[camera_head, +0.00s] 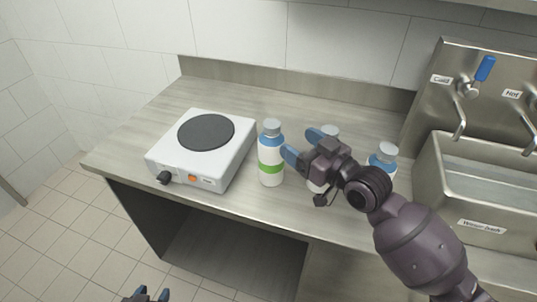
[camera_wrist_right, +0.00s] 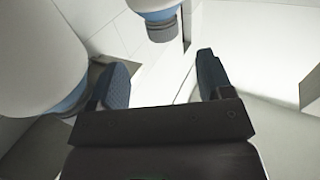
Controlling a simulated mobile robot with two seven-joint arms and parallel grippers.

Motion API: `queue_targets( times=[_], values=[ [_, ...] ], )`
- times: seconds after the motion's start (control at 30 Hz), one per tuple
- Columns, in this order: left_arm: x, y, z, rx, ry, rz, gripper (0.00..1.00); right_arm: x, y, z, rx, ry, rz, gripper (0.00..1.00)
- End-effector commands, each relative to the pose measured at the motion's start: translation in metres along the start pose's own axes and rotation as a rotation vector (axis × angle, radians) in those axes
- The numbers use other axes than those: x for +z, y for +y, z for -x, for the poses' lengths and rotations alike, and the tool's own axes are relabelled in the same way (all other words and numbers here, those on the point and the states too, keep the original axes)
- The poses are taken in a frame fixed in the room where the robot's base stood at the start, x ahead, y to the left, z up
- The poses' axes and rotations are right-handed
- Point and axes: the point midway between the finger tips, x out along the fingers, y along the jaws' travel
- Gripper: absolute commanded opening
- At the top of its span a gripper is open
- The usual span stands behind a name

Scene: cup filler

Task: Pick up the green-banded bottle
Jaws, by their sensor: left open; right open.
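The green-banded bottle (camera_head: 271,168) stands upright on the counter, just right of the hot plate. It has a white body, a blue shoulder and a grey cap. My right gripper (camera_head: 298,141) is open just to its right, with one blue finger close to the bottle; contact cannot be told. The right wrist view shows the open fingers (camera_wrist_right: 162,65) with nothing between them, one bottle (camera_wrist_right: 35,50) large at left and another (camera_wrist_right: 155,8) at the top. No green band shows there. My left gripper (camera_head: 147,295) is open and empty at the bottom edge.
A white hot plate (camera_head: 230,160) stands to the left. A second bottle (camera_head: 331,131) is partly hidden behind my right gripper. A third bottle (camera_head: 385,158) stands further right, beside the steel sink (camera_head: 430,185). The counter (camera_head: 290,98) behind the bottles is clear.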

Motion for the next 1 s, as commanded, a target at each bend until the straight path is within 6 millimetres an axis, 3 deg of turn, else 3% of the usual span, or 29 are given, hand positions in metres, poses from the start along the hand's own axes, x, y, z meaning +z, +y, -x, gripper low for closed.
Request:
queue_targets(
  times=[0.2,0.47,0.7,1.0],
  values=[
    [0.004,0.001,0.003,-0.001,-0.009,0.005,0.49,-0.001,-0.001,-0.031,0.000,0.000,0.000,0.73],
    [-0.001,0.001,0.002,0.000,0.000,0.004,0.49,-0.002,-0.002,-0.047,-0.001,0.000,0.000,0.73],
    [-0.007,0.001,0.001,0.001,0.007,0.003,0.49,-0.005,-0.003,-0.079,0.000,0.000,0.000,0.73],
    [-0.008,0.001,0.000,0.001,0.009,0.002,0.49,-0.004,-0.003,-0.091,0.000,0.000,0.000,0.73]
  ],
)
